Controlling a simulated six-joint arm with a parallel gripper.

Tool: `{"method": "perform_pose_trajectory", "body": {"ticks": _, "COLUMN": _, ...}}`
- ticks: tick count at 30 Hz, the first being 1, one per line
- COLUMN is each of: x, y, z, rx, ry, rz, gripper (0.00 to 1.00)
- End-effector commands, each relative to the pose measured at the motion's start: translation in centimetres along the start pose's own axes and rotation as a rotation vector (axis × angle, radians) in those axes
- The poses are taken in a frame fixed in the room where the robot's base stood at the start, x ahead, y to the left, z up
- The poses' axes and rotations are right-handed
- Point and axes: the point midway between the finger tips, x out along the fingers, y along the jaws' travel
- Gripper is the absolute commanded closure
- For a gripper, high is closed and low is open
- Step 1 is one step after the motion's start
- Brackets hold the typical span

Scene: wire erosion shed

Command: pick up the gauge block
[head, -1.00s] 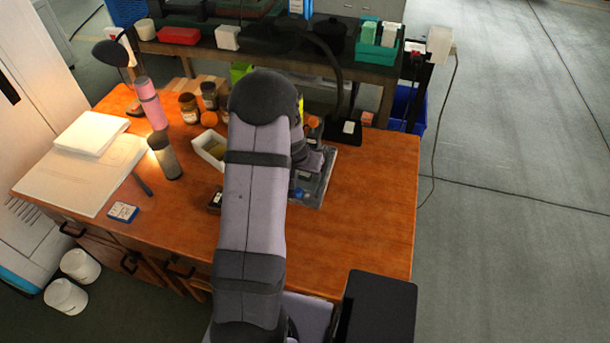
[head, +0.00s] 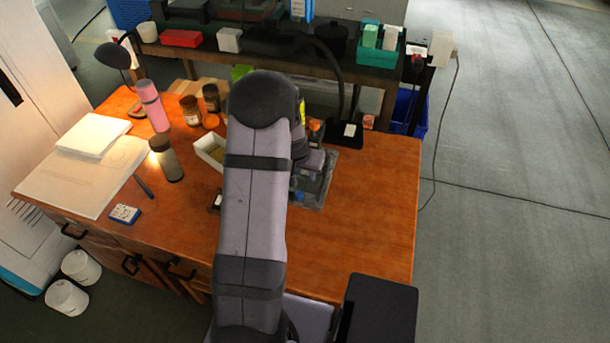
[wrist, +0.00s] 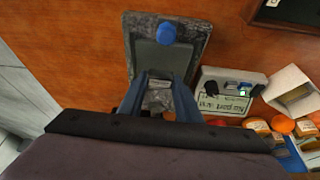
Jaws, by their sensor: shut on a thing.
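My gripper (wrist: 160,108) has two blue fingers, shut on a small silvery metal block (wrist: 157,97), which looks like the gauge block. The fingers partly cover it. Behind it in the wrist view lies a speckled dark grey plate (wrist: 197,40) with a greyish-green middle and a blue round knob or cap (wrist: 167,33). I cannot tell whether the block touches the plate. In the head view my arm hides the fingertips and the block; part of the plate (head: 325,178) shows to the right of my arm.
A grey box with switches and a green light (wrist: 238,84) stands close right of the plate in the wrist view. A white open tray (head: 209,150) and brown jars (head: 190,108) are left of my arm. The wooden bench's right part (head: 380,210) is clear.

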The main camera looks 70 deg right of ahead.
Motion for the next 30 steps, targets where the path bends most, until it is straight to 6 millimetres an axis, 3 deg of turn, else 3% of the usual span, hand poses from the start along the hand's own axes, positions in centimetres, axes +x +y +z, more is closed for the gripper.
{"method": "perform_pose_trajectory", "body": {"ticks": 9, "x": -5.0, "y": 0.0, "z": -2.2, "rx": 0.001, "ry": 0.005, "rz": -0.001, "gripper": 0.94}}
{"method": "perform_pose_trajectory", "body": {"ticks": 15, "x": -6.8, "y": 0.0, "z": -2.9, "rx": 0.000, "ry": 0.002, "rz": 0.000, "gripper": 0.94}}
{"method": "perform_pose_trajectory", "body": {"ticks": 25, "x": -7.2, "y": -0.3, "z": -2.9, "rx": -0.005, "ry": 0.000, "rz": -0.002, "gripper": 0.94}}
{"method": "perform_pose_trajectory", "body": {"ticks": 30, "x": -6.2, "y": -2.4, "z": -2.2, "rx": -0.044, "ry": 0.001, "rz": -0.018, "gripper": 0.94}}
